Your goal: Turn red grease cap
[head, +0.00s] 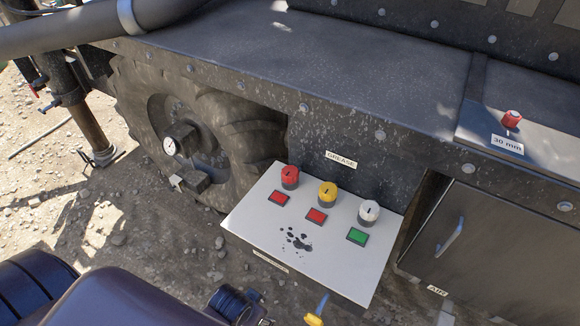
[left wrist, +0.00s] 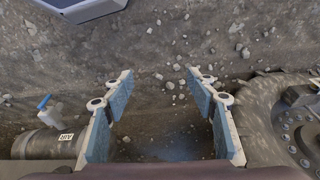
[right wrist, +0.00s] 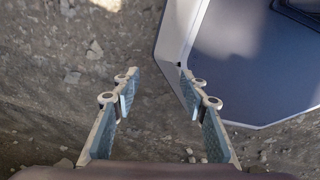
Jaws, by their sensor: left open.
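The red grease cap (head: 290,177) stands on a white panel (head: 262,222) below the GREASE label (head: 341,159). A yellow cap (head: 327,194) and a white cap (head: 368,212) stand to its right in the same row. My left gripper (left wrist: 160,92) is open and empty above dirt ground, with the tyre to its right in the left wrist view. My right gripper (right wrist: 154,92) is open and empty over stony ground. Neither gripper shows clearly in the head view, and no cap shows in either wrist view.
Red indicators (head: 279,198) and a green one (head: 357,236) lie in front of the caps. Dark splatter (head: 297,240) marks the panel. A large tyre (head: 235,130) with a gauge stands left of it. Another red knob (head: 511,119) sits by a 30 mm label. A cabinet (head: 490,250) stands right.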

